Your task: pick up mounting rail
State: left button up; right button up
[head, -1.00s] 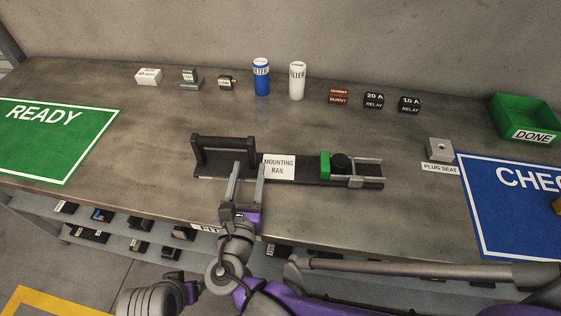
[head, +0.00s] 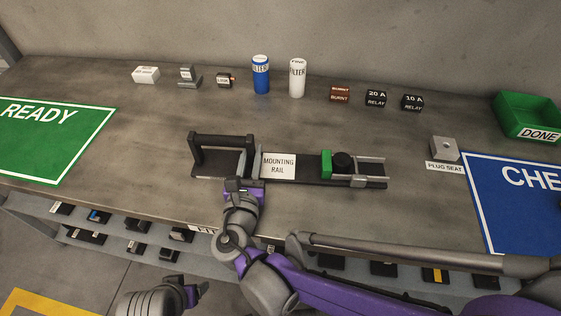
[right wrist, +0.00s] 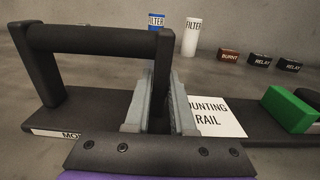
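The mounting rail (head: 310,180) is a long dark plate lying on the grey workbench. It has a black bar handle (head: 222,140) at its left end, a white label in the middle, and a green block and black knob at its right. My right gripper (head: 247,166) is at the handle's right post. In the right wrist view its two grey fingers (right wrist: 161,95) stand close on either side of that post, with no clear gap seen. The handle's bar (right wrist: 90,40) runs off to the left there. My left gripper (head: 190,294) shows only partly, low in the head view.
A green READY mat (head: 45,140) lies left and a blue mat (head: 510,200) right. The plug seat (head: 443,148) stands right of the rail. Filters (head: 297,78), relays (head: 376,98) and small parts line the back. A green DONE bin (head: 528,115) is at the far right.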

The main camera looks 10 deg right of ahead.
grip_shut()
dwell(1.0)
